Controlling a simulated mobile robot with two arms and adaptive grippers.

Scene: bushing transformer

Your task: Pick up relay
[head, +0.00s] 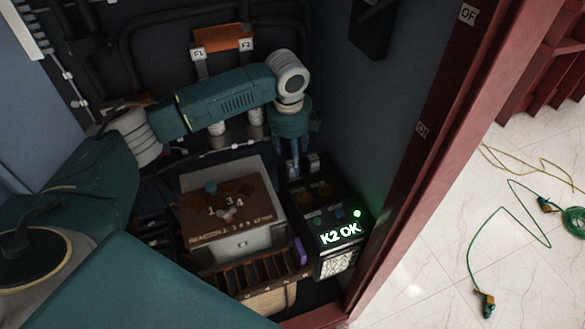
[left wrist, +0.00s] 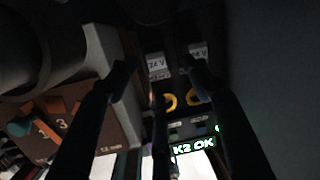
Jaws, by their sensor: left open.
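The black box with the lit "K2 OK" sign (head: 341,233), apparently the relay, stands in the cabinet to the right of the brown-topped block. A green light glows on it. In the left wrist view the same sign (left wrist: 194,146) shows below two yellow rings. My left gripper (head: 298,170) points down over the back end of this box. Contact cannot be told. My right gripper is in neither view.
The brown-topped block (head: 252,212) marked 1, 3, 4 is close on the left. A slotted brown strip (head: 262,275) lies in front. The cabinet wall and red frame (head: 425,160) bound the right. Cables (head: 508,220) lie on the floor outside.

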